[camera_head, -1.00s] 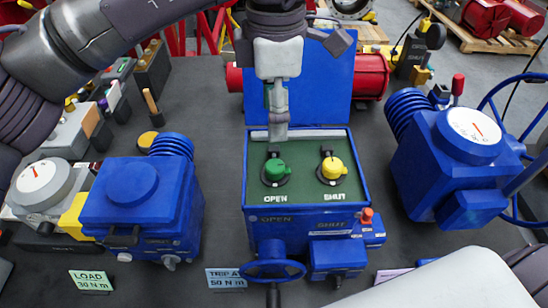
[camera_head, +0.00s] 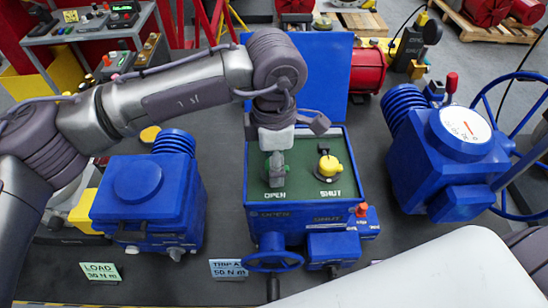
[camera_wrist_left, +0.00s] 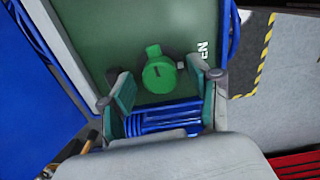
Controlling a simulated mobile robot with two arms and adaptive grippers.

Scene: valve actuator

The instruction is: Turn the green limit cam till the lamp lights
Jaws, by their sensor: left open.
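The green limit cam (camera_wrist_left: 160,74) shows in the left wrist view, a round knob with a tab and a dark mark, on a green panel (camera_wrist_left: 90,22). My left gripper (camera_wrist_left: 159,85) is open, its fingers spread on either side, slightly short of the cam. I see no clear contact. In the head view, my left gripper (camera_head: 277,178) is over the OPEN side of the panel and mostly hides the cam. The yellow cam (camera_head: 329,168) sits to the right, above SHUT. I cannot tell which part is the lamp. My right gripper is not in view.
The open blue housing (camera_head: 257,226) has a raised lid (camera_head: 338,75) behind and a handwheel (camera_head: 272,262) in front. Blue actuators stand left (camera_head: 145,205) and right (camera_head: 437,165). An orange-red knob-like part (camera_head: 361,210) sits at the housing's front right.

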